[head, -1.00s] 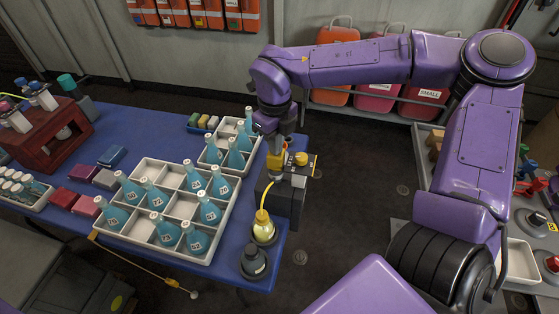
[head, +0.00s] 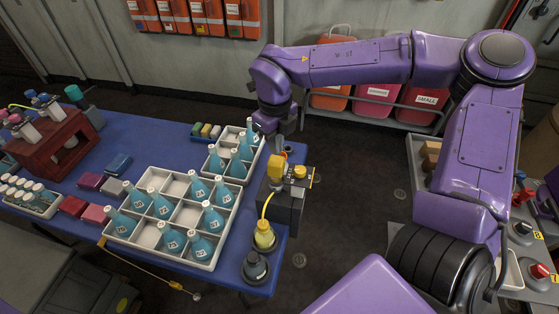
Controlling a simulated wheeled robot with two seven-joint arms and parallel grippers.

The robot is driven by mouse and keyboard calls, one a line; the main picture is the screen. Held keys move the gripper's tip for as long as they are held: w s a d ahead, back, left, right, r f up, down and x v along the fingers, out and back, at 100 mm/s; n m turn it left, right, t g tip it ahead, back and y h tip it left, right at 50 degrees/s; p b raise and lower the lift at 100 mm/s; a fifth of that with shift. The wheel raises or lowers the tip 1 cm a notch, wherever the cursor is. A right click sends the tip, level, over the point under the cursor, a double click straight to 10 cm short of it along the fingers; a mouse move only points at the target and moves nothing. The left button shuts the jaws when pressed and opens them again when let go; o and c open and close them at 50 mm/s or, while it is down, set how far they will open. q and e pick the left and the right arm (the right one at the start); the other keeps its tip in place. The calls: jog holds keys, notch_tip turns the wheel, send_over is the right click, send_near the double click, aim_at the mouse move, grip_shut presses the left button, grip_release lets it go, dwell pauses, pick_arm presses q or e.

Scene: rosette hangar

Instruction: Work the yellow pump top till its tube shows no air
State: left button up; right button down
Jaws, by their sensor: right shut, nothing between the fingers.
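The yellow pump top (head: 277,168) sits on a dark pump box (head: 281,204) at the right end of the blue table. A yellow tube (head: 266,205) curves from the pump down to a small flask of yellow liquid (head: 264,236). I cannot tell from here whether air is in the tube. My right gripper (head: 274,140) hangs just above and behind the pump top, apart from it, shut and empty. Its fingers are small and partly hidden. My left gripper is not in view.
A yellow knob (head: 300,172) is beside the pump top. A dark flask (head: 255,267) stands near the table's front right corner. White divided trays (head: 147,235) of blue bottles fill the table left of the pump.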

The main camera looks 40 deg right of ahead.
notch_tip(320, 180, up, 5)
jog(key=p, duration=0.4)
jog(key=shift+r, duration=0.15)
dwell(0.9)
